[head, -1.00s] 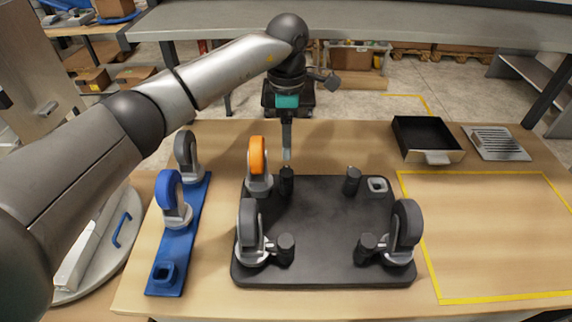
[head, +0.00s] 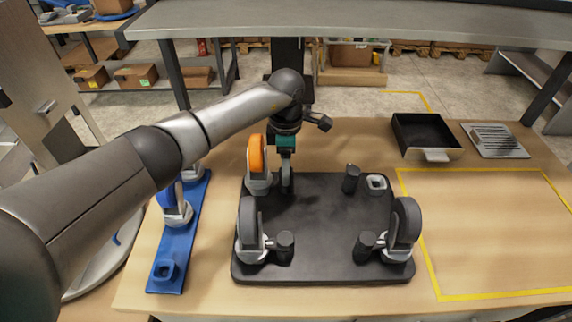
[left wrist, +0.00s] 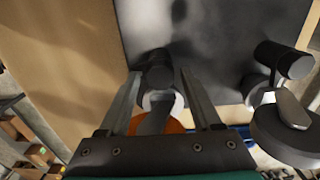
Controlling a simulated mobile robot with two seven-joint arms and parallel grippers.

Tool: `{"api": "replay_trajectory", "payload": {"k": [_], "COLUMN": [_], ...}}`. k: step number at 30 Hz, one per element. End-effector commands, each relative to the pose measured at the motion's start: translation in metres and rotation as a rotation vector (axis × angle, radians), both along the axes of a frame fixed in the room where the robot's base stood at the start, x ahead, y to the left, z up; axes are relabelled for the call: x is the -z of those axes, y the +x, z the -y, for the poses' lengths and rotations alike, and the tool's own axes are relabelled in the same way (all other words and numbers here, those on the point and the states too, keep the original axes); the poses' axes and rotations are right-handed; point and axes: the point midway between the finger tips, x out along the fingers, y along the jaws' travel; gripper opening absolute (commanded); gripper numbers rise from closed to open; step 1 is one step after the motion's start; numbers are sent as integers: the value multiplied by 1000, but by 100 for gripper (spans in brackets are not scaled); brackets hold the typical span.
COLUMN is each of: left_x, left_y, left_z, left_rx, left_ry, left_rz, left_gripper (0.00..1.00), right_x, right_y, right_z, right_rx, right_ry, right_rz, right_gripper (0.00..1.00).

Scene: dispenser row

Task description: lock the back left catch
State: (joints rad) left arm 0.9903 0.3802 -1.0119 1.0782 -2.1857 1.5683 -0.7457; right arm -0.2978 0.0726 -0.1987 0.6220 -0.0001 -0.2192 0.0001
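The back left catch is a dark knob on the black base plate (head: 325,215), beside the orange-wheeled caster (head: 257,160). My left gripper (head: 287,185) points straight down at this catch and mostly hides it in the head view. In the left wrist view the knob (left wrist: 157,72) lies between the two open fingers (left wrist: 160,85), with gaps at its sides; I cannot tell whether either touches. The orange wheel (left wrist: 172,127) shows partly behind the fingers. My right gripper is not in view.
Grey-wheeled casters stand at the plate's front left (head: 249,228) and front right (head: 404,228), each beside a catch. The back right catch (head: 351,179) stands next to an empty socket (head: 376,182). A blue rack (head: 183,235) is left; a black tray (head: 425,135) is back right.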

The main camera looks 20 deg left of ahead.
Motion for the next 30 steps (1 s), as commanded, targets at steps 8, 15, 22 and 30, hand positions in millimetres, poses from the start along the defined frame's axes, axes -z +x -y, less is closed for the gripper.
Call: {"api": "replay_trajectory", "payload": {"k": [8, 15, 22, 30], "left_x": [0, -1, -1, -1], "left_y": [0, 0, 0, 0], "left_z": [0, 0, 0, 0], "left_rx": [1, 0, 0, -53], "left_ry": [0, 0, 0, 1], "left_rz": [0, 0, 0, 0], "left_gripper": [32, 5, 0, 0], "right_x": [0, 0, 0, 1], "right_y": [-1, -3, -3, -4], "right_z": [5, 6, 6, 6], "right_rx": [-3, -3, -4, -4], "right_ry": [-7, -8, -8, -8], "right_rz": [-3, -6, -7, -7], "right_gripper": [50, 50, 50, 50]}}
